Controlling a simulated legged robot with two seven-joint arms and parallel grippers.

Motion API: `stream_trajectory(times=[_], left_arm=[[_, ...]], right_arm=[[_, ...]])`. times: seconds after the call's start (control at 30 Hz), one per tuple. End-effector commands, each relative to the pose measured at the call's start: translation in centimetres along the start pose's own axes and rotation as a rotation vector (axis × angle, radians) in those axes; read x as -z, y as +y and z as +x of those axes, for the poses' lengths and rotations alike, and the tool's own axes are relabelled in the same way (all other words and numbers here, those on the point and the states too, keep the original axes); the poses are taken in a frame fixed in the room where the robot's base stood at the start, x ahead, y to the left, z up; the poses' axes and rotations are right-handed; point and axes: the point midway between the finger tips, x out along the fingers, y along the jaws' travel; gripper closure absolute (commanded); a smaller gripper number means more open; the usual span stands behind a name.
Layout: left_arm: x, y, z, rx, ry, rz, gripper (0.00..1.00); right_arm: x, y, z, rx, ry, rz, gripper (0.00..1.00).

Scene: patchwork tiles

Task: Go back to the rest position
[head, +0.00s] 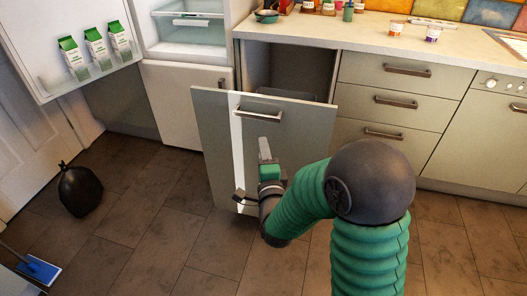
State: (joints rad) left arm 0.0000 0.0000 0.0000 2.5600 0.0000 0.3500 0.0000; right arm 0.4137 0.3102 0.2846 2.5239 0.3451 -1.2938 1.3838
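My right arm, green with a dark grey elbow, reaches in from the lower right of the head view. Its gripper (265,150) is in front of the grey cabinet front (222,150), below that front's bar handle (271,107), and looks apart from the handle. The fingers line up with my view, so I cannot tell whether they are open or shut. I see nothing held. My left gripper is not in view.
The pull-out cabinet stands open, its front out from the counter. The fridge door (78,88) with several cartons is open at left. A black bag (80,190) and blue dustpan-like tool (38,268) lie on the tiled floor. Floor at lower left is mostly clear.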

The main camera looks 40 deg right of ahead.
Motion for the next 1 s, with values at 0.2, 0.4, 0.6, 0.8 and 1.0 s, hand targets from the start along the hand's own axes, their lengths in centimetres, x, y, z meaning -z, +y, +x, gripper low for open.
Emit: stream_trajectory(times=[0.2,0.4,0.6,0.8,1.0], left_arm=[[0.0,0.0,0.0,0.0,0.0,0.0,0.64],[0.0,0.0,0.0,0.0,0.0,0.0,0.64],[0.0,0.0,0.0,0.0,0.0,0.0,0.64],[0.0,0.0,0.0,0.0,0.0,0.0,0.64],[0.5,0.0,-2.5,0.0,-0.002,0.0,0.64]], right_arm=[[0.0,0.0,0.0,0.0,0.0,0.0,0.62],[-3.2,3.3,-0.9,-0.167,-0.129,-0.226,0.62],[-8.0,11.5,-8.0,-0.508,-0.578,-0.865,0.62],[-7.4,15.7,-16.4,-0.668,-1.024,-1.33,0.62],[-4.9,14.1,-22.7,-0.731,-1.392,-1.611,0.62]])
